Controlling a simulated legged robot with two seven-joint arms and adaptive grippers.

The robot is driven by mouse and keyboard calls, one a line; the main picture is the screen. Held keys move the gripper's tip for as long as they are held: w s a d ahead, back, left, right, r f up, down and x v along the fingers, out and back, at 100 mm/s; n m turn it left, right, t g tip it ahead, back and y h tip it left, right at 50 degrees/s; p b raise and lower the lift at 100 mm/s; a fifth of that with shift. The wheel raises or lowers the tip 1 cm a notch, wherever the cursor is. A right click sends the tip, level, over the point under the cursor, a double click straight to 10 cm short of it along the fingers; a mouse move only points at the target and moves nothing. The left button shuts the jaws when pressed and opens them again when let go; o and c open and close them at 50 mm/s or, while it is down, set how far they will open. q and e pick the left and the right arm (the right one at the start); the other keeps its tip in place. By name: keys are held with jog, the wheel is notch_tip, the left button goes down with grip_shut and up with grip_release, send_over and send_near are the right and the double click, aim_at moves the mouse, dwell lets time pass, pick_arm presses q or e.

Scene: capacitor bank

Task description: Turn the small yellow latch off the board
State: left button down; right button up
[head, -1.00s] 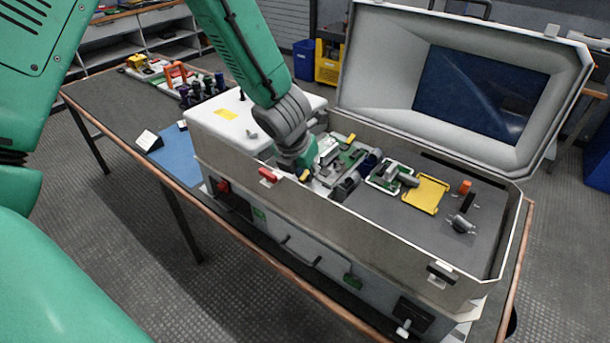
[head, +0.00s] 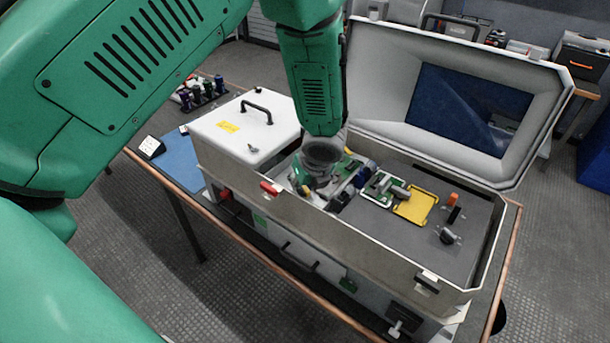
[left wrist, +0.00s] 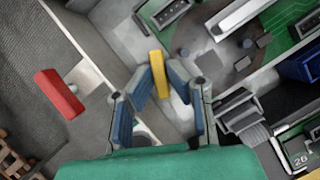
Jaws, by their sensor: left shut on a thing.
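The small yellow latch (left wrist: 160,74) shows upright in the middle of the left wrist view, between the fingertips of my left gripper (left wrist: 160,88). The blue-padded fingers are closed in on it from both sides. Green circuit board (left wrist: 180,12) parts lie just beyond it. In the head view my left gripper (head: 315,187) reaches down into the left part of the open case, and my forearm hides much of that spot. My right gripper is in neither view.
The open grey case (head: 355,230) has a raised lid (head: 385,80). A red catch (left wrist: 59,94) sits on its front rim, left of the gripper. A yellow plate (head: 415,206) and a small green module (head: 381,188) lie to the right. A white cover (head: 240,135) stands left.

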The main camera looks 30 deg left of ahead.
pick_arm(q)
jog(key=shift+w+r+n, duration=0.15)
jog(key=shift+w+n, duration=0.05)
jog(key=shift+n, duration=0.6)
jog(key=shift+n+g+p, duration=0.3)
jog(key=shift+n+g, duration=0.3)
jog(key=shift+n, duration=0.3)
jog(key=shift+d+n+y, duration=0.1)
jog(key=shift+n+y, duration=0.2)
jog(key=c, duration=1.6)
grip_release()
